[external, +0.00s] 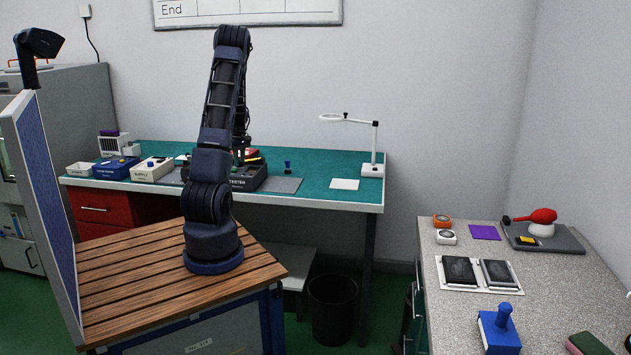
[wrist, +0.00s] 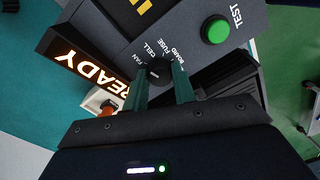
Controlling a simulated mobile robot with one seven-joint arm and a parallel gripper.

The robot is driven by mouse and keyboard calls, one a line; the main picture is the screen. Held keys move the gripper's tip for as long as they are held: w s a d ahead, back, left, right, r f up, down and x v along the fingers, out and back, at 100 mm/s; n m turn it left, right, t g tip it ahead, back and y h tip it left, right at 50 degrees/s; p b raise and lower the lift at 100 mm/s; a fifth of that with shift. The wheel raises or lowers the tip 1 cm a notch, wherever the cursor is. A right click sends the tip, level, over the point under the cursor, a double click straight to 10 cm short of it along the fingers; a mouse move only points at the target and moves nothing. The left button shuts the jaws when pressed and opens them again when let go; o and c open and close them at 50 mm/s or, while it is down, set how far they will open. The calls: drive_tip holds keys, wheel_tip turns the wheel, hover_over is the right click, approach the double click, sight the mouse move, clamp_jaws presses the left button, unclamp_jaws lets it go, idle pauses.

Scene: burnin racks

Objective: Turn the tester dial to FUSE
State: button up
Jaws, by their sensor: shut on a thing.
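The tester (external: 247,182) is a dark sloped box on the green bench, partly hidden behind my arm. In the wrist view its panel (wrist: 172,28) fills the upper middle. The black dial (wrist: 158,71) has the labels FAN, CELL, FUSE and BOARD fanned around its far side. My gripper (wrist: 160,80) is shut on the dial, with one finger on each side of it. The dial's small white mark shows, but I cannot tell which label it points to. In the external view the dial is too small and hidden to make out.
A green TEST button (wrist: 215,31) stands on the panel beside the dial. A lit READY sign (wrist: 92,72) is on the tester's side. A blue box (external: 116,168) and a cream box (external: 152,169) stand left of the tester. The bench is clear near the white card (external: 344,184).

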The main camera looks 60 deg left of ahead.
sight(241, 162)
drive_tip(key=m, duration=1.3)
drive_tip(key=shift+d+y, duration=0.1)
drive_tip(key=shift+y, duration=0.2)
idle(0.4)
drive_tip(key=o, duration=1)
drive_tip(key=r, duration=1)
drive_tip(key=shift+w+d+r, duration=0.15)
drive_tip(key=shift+w+r, duration=0.05)
drive_tip(key=shift+r, duration=0.2)
